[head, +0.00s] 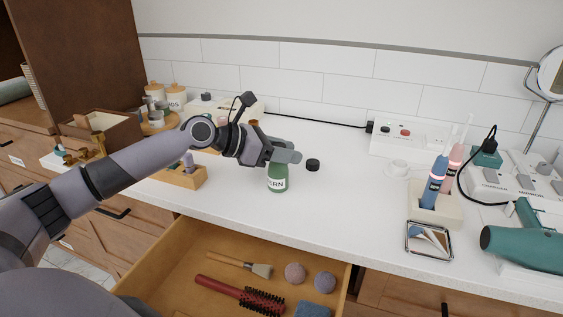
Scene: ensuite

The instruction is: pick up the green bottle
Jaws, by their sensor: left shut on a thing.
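The green bottle (277,182) stands on the white countertop (335,205), near the middle of the head view. Its lower part shows, with a white label reading "ERN". My left gripper (284,157) comes in from the left and is shut on the bottle's upper part, which its fingers hide. I cannot tell whether the bottle's base touches the counter. My right gripper is not in view.
A small black cap (313,165) lies just right of the bottle. An open drawer (190,262) below holds brushes and sponges. A toothbrush stand (435,207), a wire tray (428,240) and a teal hair dryer (525,248) stand at the right. The counter between is clear.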

